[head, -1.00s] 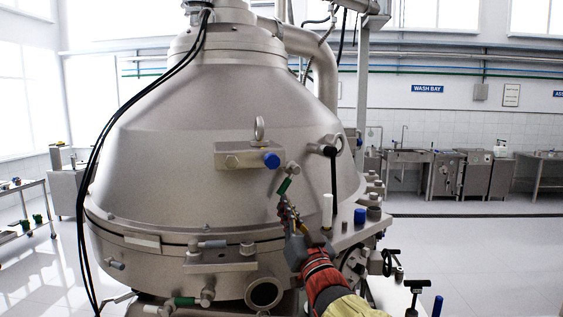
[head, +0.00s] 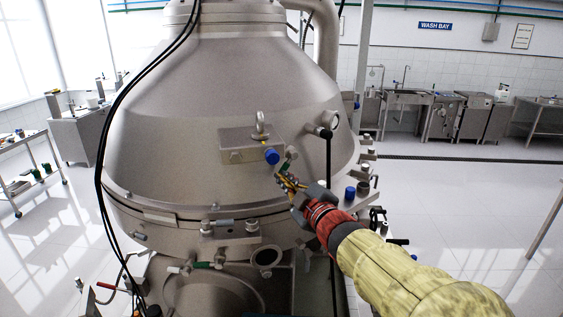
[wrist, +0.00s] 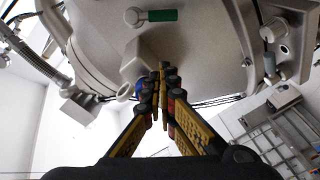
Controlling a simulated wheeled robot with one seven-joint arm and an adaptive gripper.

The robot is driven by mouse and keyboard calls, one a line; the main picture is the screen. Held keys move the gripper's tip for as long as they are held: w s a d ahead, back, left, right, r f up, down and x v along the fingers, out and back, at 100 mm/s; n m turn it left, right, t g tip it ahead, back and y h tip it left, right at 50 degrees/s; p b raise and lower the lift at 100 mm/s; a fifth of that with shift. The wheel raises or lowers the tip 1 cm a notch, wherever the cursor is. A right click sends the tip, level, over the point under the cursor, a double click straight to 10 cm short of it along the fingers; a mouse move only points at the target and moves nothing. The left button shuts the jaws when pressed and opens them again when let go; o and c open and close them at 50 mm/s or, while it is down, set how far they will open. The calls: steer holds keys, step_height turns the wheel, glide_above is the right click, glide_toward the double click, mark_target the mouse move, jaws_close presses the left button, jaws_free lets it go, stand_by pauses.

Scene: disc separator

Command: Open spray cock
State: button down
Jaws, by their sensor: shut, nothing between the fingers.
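Two green-handled cocks show on the separator (head: 300,85), and the frames do not tell which is the spray cock. The upper one has a round fitting (head: 292,153) beside the blue knob (head: 272,156); its handle is mostly hidden by my gripper (head: 283,180). The lower one has a green handle (head: 202,265) lying level below the rim. The wrist view shows one green handle (wrist: 163,15) with a round end, apart from my gripper (wrist: 161,72). My gripper is shut and empty, in front of the cone just below the blue knob.
A metal block (head: 247,144) with an eyebolt (head: 261,125) sits just above my gripper. Black cables (head: 100,150) hang down the left side. A rod (head: 328,190) stands right of the gripper, close to my arm. The floor at the right is clear.

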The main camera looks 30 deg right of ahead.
mark_target(287, 164)
steer(key=w+d+f, duration=0.1)
steer(key=w+d, duration=0.1)
steer(key=w, duration=0.3)
steer(key=w+d+f+p, duration=0.1)
steer(key=w+d, duration=0.1)
steer(key=w, duration=0.3)
steer(key=shift+w+f, duration=0.2)
steer(key=shift+f, duration=0.15)
